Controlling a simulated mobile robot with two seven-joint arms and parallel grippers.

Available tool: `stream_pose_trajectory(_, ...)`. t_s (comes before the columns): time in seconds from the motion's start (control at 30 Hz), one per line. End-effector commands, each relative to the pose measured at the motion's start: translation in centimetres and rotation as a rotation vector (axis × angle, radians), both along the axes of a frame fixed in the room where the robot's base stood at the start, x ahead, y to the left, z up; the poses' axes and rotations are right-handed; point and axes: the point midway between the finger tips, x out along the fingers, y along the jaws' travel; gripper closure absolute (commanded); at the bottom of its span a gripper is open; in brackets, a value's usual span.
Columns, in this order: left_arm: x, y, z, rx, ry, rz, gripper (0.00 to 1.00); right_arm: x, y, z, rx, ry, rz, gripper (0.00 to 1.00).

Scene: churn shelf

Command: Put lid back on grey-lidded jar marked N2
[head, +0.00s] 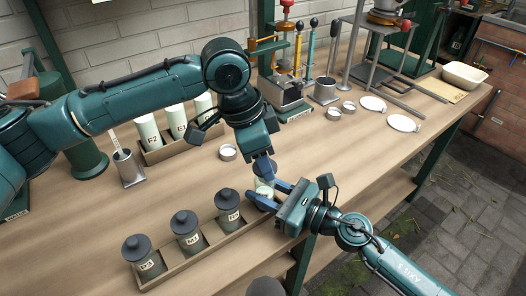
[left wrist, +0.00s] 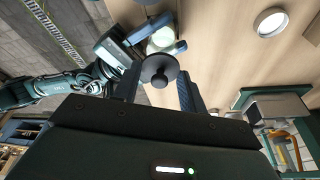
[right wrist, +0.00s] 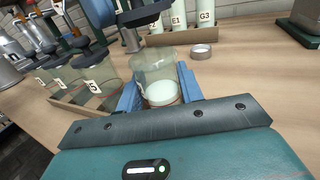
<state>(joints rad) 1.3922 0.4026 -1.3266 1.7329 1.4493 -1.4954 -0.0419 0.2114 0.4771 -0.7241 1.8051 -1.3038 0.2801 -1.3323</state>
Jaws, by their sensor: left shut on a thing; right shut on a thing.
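The open jar (right wrist: 155,70) is clear glass with pale contents low inside. My right gripper (right wrist: 160,98) is shut around it, and it partly shows in the head view (head: 264,186) between the grippers. No N2 mark is readable on it. My left gripper (left wrist: 157,85) is shut on a dark grey knobbed lid (left wrist: 159,70). In the right wrist view the lid (right wrist: 143,14) is above the jar's mouth, apart from it. In the head view my left gripper (head: 264,170) hides most of the lid. My right gripper (head: 275,196) comes in from the right.
Three grey-lidded jars (head: 187,232) stand in a wooden tray (head: 205,257) at the front edge. White canisters (head: 178,121) stand in a rack behind. A small round lid (head: 228,152) lies on the bench. Tools and a press (head: 288,98) are at the back.

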Motion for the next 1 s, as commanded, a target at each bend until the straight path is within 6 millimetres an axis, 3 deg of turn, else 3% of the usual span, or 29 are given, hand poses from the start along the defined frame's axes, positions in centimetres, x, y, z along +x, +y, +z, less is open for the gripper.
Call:
stream_pose_trajectory(0.53,0.0,0.0,-0.2,0.000,0.000,-0.001,0.79,0.0,0.0,0.0,0.000,0.000,0.000,1.00)
stream_pose_trajectory(1.0,0.0,0.0,-2.0,0.001,0.001,-0.002,0.79,0.0,0.0,0.0,0.000,0.000,0.000,1.00)
